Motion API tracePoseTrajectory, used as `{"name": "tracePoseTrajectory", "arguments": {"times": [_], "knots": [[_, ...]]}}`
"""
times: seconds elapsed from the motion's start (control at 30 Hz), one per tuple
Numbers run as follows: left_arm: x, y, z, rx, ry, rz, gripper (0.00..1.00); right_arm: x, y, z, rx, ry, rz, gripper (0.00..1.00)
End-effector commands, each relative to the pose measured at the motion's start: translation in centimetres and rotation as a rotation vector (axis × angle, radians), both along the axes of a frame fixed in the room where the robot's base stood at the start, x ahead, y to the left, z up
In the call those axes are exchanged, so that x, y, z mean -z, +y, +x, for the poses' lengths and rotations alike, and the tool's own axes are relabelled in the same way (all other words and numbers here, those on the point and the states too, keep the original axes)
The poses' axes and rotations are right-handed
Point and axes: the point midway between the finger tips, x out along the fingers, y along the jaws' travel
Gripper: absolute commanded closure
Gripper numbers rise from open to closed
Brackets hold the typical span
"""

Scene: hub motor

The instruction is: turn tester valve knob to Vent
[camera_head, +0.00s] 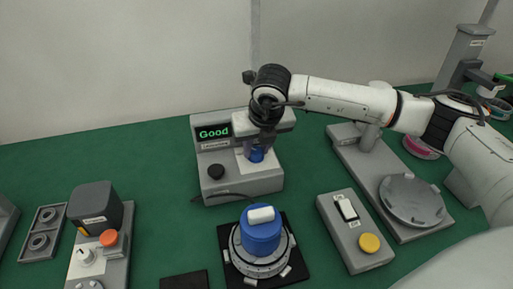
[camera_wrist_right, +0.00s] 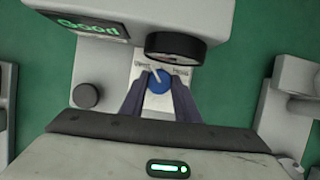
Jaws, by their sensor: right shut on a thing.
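The tester (camera_head: 237,176) is a grey box at the middle back of the table. Its green display (camera_head: 213,132) reads "Good". Its blue valve knob (camera_head: 256,155) is on the pale panel at the right, under my right gripper (camera_head: 262,143). In the wrist view the two dark fingers of the right gripper (camera_wrist_right: 160,92) are shut on the blue knob (camera_wrist_right: 158,84), one on each side. A white pointer on the knob slants up to the left in that view. My left gripper is not in view.
A black knob (camera_head: 216,171) sits on the tester's left front. A blue-topped hub (camera_head: 261,235) stands on a black mat in front. A grey switch box (camera_head: 355,231) with a yellow button is at the right, and a grey station (camera_head: 97,235) at the left. Green table lies between them.

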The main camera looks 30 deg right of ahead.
Motion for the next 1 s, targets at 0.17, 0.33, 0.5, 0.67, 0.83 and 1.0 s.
{"name": "tracePoseTrajectory", "arguments": {"times": [0.17, 0.33, 0.5, 0.67, 0.83, 1.0], "knots": [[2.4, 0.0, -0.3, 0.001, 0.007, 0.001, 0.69, 0.4, -0.2, 0.0, -0.139, -0.002, 0.002, 0.94], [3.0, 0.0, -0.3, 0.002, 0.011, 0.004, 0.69, 0.1, -0.2, 0.0, -0.226, -0.003, 0.000, 0.94], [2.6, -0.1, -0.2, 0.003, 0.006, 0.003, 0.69, -0.1, -0.1, 0.0, -0.236, -0.003, 0.001, 0.94], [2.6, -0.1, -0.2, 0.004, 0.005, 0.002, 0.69, -0.1, -0.1, 0.0, -0.236, -0.003, 0.000, 0.66], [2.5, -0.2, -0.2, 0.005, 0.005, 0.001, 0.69, -0.1, -0.1, 0.0, -0.235, -0.003, 0.000, 0.53], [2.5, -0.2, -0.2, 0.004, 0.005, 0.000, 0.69, 0.0, -0.1, 0.0, -0.234, -0.002, 0.001, 0.53]]}}
